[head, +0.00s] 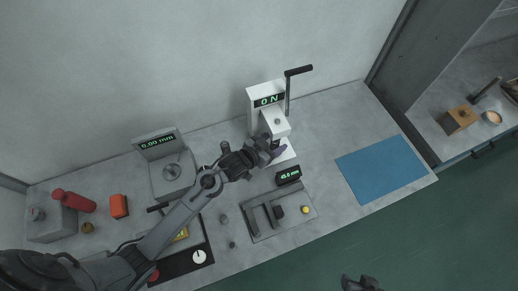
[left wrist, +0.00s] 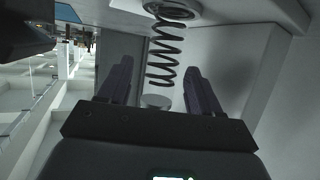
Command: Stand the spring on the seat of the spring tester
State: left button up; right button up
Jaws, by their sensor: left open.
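The spring tester (head: 254,112) is white, with a display reading 0 N and a black-handled lever, at the back of the bench. In the left wrist view, which looks upside down, the dark coil spring (left wrist: 165,45) stands with its lower end at the round seat (left wrist: 188,14). Its free end is close to a round plunger disc (left wrist: 155,101). My left gripper (head: 275,149) is at the tester; its open fingers (left wrist: 158,70) lie either side of the spring, with gaps showing. The gripper hides the seat and spring in the head view. My right gripper (head: 361,284) shows only partly at the bottom edge.
A gauge reading 0.00 mm (head: 157,142) stands left of the tester. A grey fixture tray (head: 262,232) and small black display (head: 288,175) are in front of it. A blue mat (head: 382,168) lies clear at right. Red and orange items (head: 119,206) are at far left.

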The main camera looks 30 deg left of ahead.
pick_arm(q)
jog(key=s+a+r+g+y, duration=0.1)
jog(key=s+a+g, duration=0.1)
jog(key=s, duration=0.7)
jog(key=s+a+r+n+g+y, duration=0.1)
jog(key=s+g, duration=0.3)
jog(key=s, duration=0.6)
jog(key=s+a+r+g+y+p, duration=0.1)
jog(key=s+a+g+y, duration=0.1)
jog(key=s, duration=0.8)
jog(key=shift+a+n+g, duration=0.3)
jog(key=shift+n+g, duration=0.1)
jog(key=shift+g, duration=0.1)
notch_tip(320, 180, up, 28)
jog(key=p, duration=2.8)
jog(key=shift+f, duration=0.15)
